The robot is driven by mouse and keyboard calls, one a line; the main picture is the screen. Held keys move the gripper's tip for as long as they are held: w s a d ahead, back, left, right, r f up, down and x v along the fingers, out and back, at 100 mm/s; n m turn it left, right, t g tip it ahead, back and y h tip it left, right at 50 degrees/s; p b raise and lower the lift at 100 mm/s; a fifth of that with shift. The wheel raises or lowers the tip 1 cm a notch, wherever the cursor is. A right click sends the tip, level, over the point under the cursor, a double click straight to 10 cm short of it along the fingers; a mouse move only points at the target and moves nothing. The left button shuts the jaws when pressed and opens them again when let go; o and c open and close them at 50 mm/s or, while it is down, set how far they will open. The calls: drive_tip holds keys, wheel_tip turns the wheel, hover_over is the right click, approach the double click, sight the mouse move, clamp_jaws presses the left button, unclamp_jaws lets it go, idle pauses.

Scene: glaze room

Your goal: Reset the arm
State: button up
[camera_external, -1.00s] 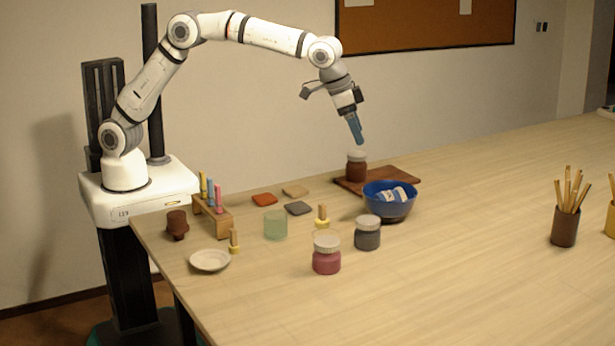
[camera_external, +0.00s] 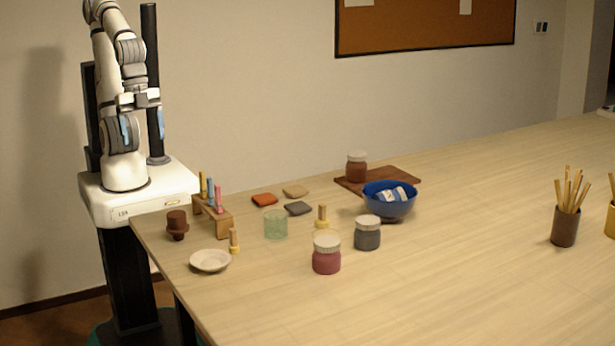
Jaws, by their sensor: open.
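My gripper (camera_external: 142,126) is folded in close to my own base and column, at the left of the external view. Its blue fingers point down and stand apart, with nothing visible between them. It hangs above the white base top, left of the table and clear of everything on it. My arm is folded upward, and its top is near the upper edge of the picture.
The table (camera_external: 450,270) holds a blue bowl (camera_external: 389,207) with pale pieces in it, a brown jar (camera_external: 356,166) on a wooden board (camera_external: 405,177), a pink jar (camera_external: 326,256), a grey jar (camera_external: 367,236), a white dish (camera_external: 210,261) and a wooden rack (camera_external: 215,224).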

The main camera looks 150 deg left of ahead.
drive_tip(key=shift+s+d+f, duration=0.25)
drive_tip(key=shift+s+f, duration=0.05)
drive_tip(key=shift+s, duration=0.15)
drive_tip(key=shift+s+d+f, duration=0.2)
drive_tip(key=shift+s+f, duration=0.1)
drive_tip(key=shift+s, duration=0.15)
